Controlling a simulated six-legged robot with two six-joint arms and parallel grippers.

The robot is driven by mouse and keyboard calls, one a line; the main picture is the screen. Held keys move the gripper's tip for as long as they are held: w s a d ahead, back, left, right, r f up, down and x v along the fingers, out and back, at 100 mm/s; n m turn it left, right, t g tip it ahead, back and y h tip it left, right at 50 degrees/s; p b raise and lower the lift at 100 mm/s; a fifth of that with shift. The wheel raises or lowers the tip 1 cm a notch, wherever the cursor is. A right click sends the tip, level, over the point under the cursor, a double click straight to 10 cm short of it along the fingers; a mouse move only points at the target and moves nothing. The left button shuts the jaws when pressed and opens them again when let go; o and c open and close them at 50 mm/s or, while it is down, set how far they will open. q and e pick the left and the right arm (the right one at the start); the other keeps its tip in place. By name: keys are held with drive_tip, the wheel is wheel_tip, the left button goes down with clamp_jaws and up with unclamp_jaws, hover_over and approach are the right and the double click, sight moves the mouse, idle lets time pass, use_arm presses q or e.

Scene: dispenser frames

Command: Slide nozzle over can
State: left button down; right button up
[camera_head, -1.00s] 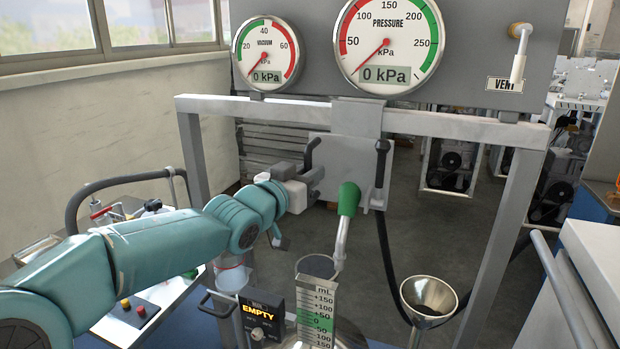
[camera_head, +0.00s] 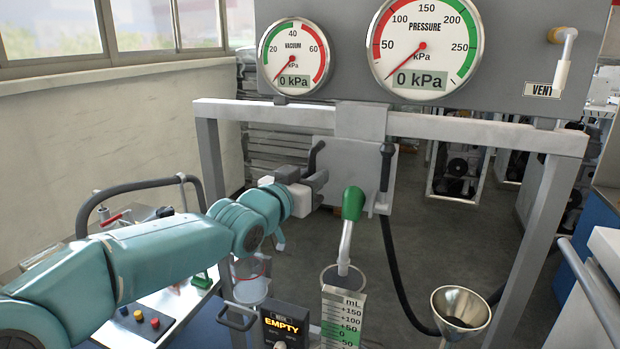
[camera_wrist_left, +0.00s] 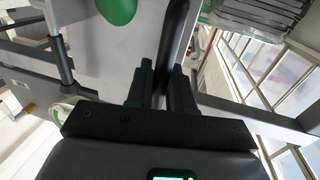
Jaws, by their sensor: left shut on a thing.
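The nozzle (camera_head: 352,205) has a green grip and a bent metal spout (camera_head: 345,245) pointing down. It hangs from a grey sliding plate (camera_head: 350,165) on the rail (camera_head: 270,112). The can (camera_head: 343,277) stands below, behind an mL scale (camera_head: 343,318); in the head view the spout tip overlaps its open mouth. My left gripper (camera_head: 317,182) is shut on the black handle (camera_head: 315,153) at the plate's left side. The wrist view shows the handle (camera_wrist_left: 174,40) between the fingers and part of the green grip (camera_wrist_left: 117,8). My right gripper is not in view.
A black hose (camera_head: 392,260) hangs right of the nozzle. A metal funnel (camera_head: 461,308) stands at the lower right. An EMPTY display box (camera_head: 282,326) sits left of the can. The vacuum gauge (camera_head: 294,55) and pressure gauge (camera_head: 425,45) both read 0 kPa.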

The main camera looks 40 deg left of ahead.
use_arm(q)
drive_tip(key=c, duration=1.3)
unclamp_jaws()
drive_tip(key=shift+o, duration=0.7)
drive_tip(key=shift+d, duration=0.1)
drive_tip(key=shift+s, duration=0.1)
drive_tip(key=shift+s, duration=0.3)
drive_tip(key=s, duration=1.5)
drive_tip(key=shift+s+d, duration=0.3)
drive_tip(key=shift+d, duration=0.05)
